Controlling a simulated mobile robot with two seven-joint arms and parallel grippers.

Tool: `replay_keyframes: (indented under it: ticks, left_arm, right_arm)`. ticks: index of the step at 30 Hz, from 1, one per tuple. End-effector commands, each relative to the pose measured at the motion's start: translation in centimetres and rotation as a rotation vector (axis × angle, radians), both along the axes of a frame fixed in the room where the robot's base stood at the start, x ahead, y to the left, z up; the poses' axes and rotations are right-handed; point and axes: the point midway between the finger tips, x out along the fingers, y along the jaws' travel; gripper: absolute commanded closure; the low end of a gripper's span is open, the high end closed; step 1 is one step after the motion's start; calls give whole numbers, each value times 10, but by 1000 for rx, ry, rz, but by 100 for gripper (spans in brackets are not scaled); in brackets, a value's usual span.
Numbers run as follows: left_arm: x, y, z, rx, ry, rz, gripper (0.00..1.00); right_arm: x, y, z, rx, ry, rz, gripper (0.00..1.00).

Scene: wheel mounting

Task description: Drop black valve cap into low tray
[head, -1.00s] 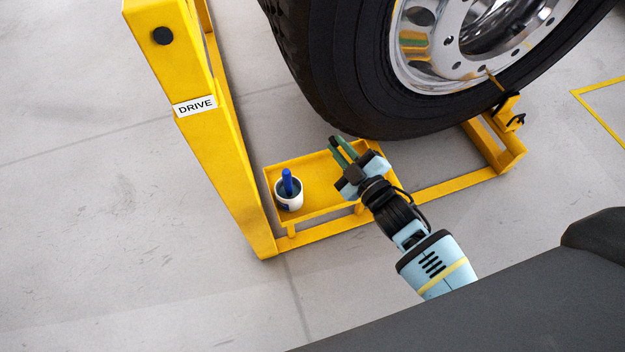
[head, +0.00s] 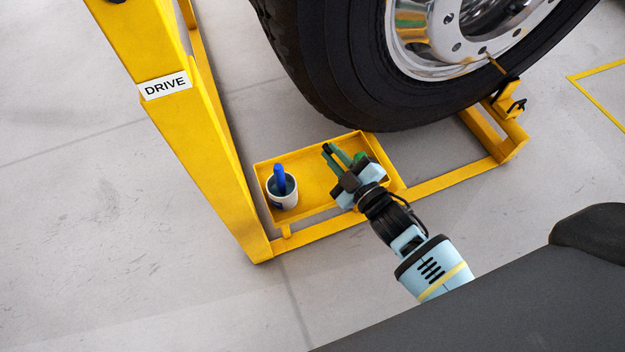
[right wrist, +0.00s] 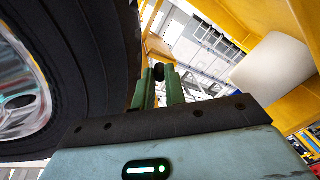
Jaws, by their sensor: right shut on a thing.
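My right gripper (head: 331,151) is over the right part of the low yellow tray (head: 310,172) in the head view, its green fingers pointing up and left. In the right wrist view the same gripper (right wrist: 158,82) is shut on the small round black valve cap (right wrist: 158,72), held at the fingertips. The cap is too small to make out clearly in the head view. The height of the fingers above the tray floor is hard to judge. My left gripper is not in view.
A big black tyre (head: 340,85) on a chrome rim is just behind the tray. A yellow post (head: 185,115) marked DRIVE rises at left. The tray's middle is bare.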

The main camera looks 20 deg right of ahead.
Motion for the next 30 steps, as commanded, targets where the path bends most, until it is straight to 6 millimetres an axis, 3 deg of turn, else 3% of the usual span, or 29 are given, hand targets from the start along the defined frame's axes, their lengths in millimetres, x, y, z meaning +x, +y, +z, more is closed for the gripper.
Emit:
replay_keyframes:
  ticks: [9,10,15,24,30]
  left_arm:
    - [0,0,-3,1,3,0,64]
    - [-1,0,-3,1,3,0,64]
    - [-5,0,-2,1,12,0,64]
    - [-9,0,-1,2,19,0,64]
    - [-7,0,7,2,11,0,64]
  right_arm:
    - [0,0,-2,-1,-2,0,100]
    - [0,0,-2,-1,-2,0,85]
    - [0,0,-2,-1,-2,0,63]
    - [-1,0,-2,0,-1,0,62]
    - [-22,-6,-1,0,1,-1,62]
